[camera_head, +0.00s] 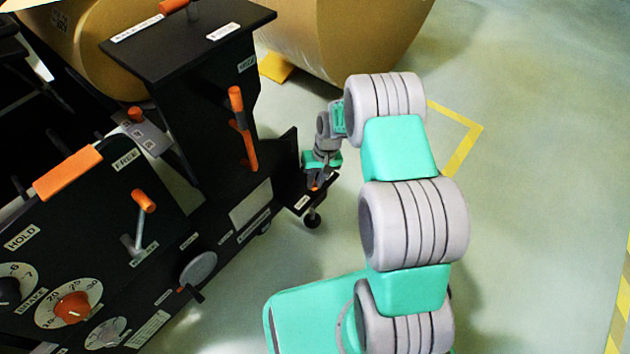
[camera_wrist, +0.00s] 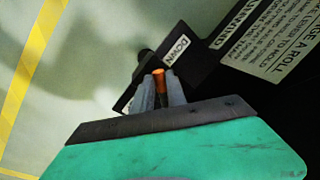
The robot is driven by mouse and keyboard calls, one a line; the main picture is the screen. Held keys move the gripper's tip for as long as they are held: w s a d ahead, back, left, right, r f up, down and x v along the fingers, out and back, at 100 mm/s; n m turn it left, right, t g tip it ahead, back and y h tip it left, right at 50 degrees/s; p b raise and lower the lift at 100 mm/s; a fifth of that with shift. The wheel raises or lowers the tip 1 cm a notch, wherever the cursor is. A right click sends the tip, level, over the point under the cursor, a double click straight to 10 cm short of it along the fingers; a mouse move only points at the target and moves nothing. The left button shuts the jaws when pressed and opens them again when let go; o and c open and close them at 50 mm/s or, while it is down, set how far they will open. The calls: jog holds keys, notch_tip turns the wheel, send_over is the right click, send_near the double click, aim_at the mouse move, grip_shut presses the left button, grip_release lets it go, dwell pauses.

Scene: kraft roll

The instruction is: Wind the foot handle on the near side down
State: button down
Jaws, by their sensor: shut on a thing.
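The near-side foot handle (camera_wrist: 158,76) has an orange grip, and my gripper (camera_wrist: 160,92) is shut on it in the wrist view. The fingers stand on both sides of the grip and hide its lower part. In the head view my gripper (camera_head: 317,179) is at the low black bracket of the machine, with a little orange showing between the fingers. A "DOWN" label (camera_wrist: 176,50) is on the black plate just beyond the handle. A dark round foot (camera_head: 312,221) hangs under the bracket; I cannot tell whether it touches the floor.
The black machine (camera_head: 180,100) fills the left, with an upright orange lever (camera_head: 236,100), a smaller orange-tipped lever (camera_head: 144,200) and dials. The floor to the right is clear, marked with yellow tape (camera_head: 465,140).

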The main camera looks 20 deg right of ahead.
jog(key=shift+r+m, duration=0.1)
jog(key=shift+m, duration=0.2)
jog(key=shift+a+m+p, duration=0.25)
jog(key=shift+m+p, duration=0.55)
jog(key=m, duration=0.1)
jog(key=m+p, duration=0.1)
jog(key=shift+a+r+m+t, duration=0.1)
jog(key=shift+a+m+t, duration=0.2)
jog(key=shift+t, duration=0.1)
jog(key=m, duration=0.2)
jog(key=m+p, duration=0.1)
jog(key=m, duration=0.1)
jog(key=a+m+t+h+p, duration=0.1)
jog(key=shift+w+m, duration=0.3)
jog(key=shift+m, duration=0.1)
jog(key=c, duration=1.3)
grip_release()
jog(key=shift+c, duration=0.2)
jog(key=shift+s+d+r+p, duration=0.2)
jog(key=shift+r+p, duration=0.3)
jog(key=shift+r, duration=0.75)
jog(key=shift+s+d+r+p, duration=0.1)
jog(key=shift+s+r+p, duration=0.25)
jog(key=shift+r, duration=0.85)
jog(key=shift+s+d+r+p, duration=0.15)
jog(key=shift+r+p, duration=0.45)
jog(key=shift+r, duration=0.65)
jog(key=shift+w, duration=0.1)
